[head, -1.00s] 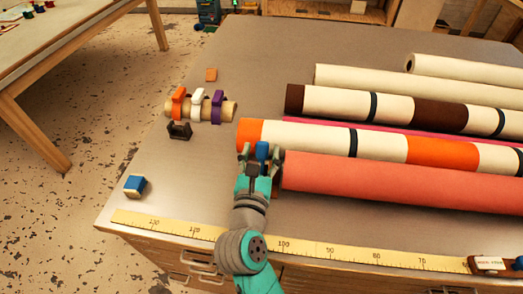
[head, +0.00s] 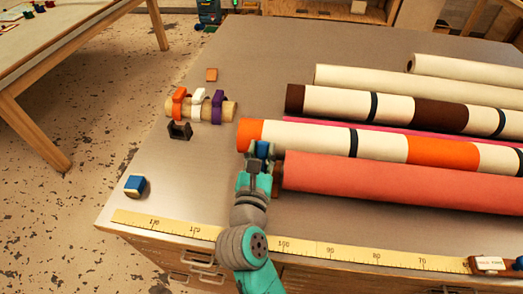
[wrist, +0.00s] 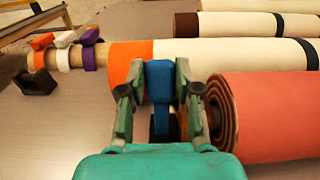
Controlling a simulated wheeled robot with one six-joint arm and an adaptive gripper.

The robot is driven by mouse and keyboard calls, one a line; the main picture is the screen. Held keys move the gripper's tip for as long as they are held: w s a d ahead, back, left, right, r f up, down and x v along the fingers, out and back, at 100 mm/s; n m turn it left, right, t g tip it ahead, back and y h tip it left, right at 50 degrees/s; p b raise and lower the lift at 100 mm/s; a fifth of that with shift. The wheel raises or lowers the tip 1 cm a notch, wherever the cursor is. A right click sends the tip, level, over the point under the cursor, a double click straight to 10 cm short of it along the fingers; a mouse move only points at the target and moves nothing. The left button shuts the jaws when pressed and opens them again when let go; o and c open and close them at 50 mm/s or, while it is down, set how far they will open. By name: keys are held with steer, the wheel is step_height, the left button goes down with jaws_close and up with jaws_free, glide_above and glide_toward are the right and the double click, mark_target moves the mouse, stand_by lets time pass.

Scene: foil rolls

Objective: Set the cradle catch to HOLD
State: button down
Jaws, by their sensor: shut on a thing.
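A small blue lever (wrist: 160,80), which looks like the cradle catch, stands at the near end of the rolls, in front of the orange-ended cream roll (wrist: 133,62) and left of the salmon roll (wrist: 265,115). My gripper (wrist: 159,92) is shut on the blue lever, with one green-grey finger on each side. In the head view the lever (head: 263,149) is partly covered by my gripper. No HOLD marking can be read, so I cannot tell the catch's setting. The cradle below is mostly hidden.
A wooden peg (head: 230,107) carries orange, white and purple clips at left, by a dark bracket (head: 180,130). A blue block (head: 136,185) lies near the left edge. A yellow ruler (head: 330,250) runs along the front edge. The table's left side has free room.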

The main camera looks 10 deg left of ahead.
stand_by(0.9)
steer(key=c, duration=0.8)
jaws_free()
steer(key=shift+s, duration=0.1)
steer(key=s, duration=1.2)
steer(key=shift+a, duration=0.2)
steer(key=shift+w, duration=0.1)
